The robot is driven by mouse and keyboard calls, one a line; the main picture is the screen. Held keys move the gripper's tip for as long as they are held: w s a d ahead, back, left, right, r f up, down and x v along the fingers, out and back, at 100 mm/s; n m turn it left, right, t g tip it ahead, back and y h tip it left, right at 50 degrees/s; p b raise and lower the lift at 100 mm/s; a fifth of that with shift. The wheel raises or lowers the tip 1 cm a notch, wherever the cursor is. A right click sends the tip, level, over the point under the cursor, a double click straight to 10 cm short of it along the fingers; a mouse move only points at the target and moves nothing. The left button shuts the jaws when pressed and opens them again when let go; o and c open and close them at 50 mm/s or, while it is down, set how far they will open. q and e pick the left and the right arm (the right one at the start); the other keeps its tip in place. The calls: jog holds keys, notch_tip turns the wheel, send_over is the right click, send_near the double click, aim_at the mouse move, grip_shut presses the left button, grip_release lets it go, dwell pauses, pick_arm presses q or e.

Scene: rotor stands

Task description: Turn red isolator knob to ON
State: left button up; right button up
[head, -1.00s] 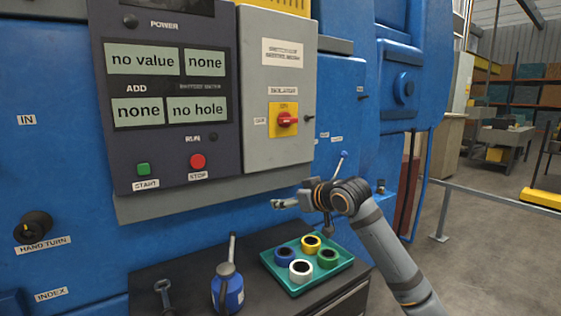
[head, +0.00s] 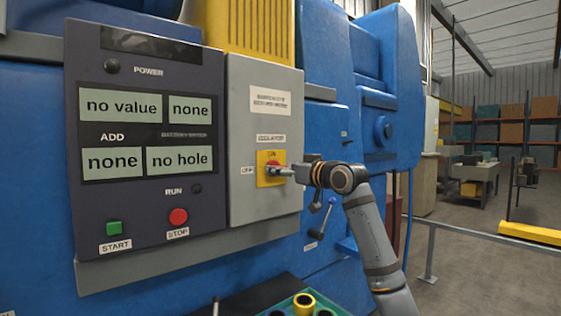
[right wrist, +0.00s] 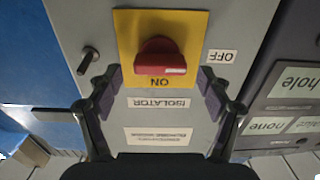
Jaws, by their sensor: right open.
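The red isolator knob (right wrist: 158,60) sits on a yellow plate (right wrist: 124,28) on the grey box. In the right wrist view, which is upside down, the ON label lies below the knob and the OFF label (right wrist: 221,57) to its right. My left gripper is not in view.
The dark control panel (head: 140,205) with START and STOP buttons stands left of the grey box (head: 262,110). A small dark peg (right wrist: 88,61) juts from the box near one finger. A tray (head: 285,305) with coloured rings is low in front.

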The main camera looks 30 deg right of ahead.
jog(key=shift+w, duration=0.8)
jog(key=shift+c, duration=1)
jog(key=c, duration=1)
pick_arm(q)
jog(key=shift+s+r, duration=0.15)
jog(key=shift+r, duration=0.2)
pick_arm(e)
jog(key=shift+o, duration=0.2)
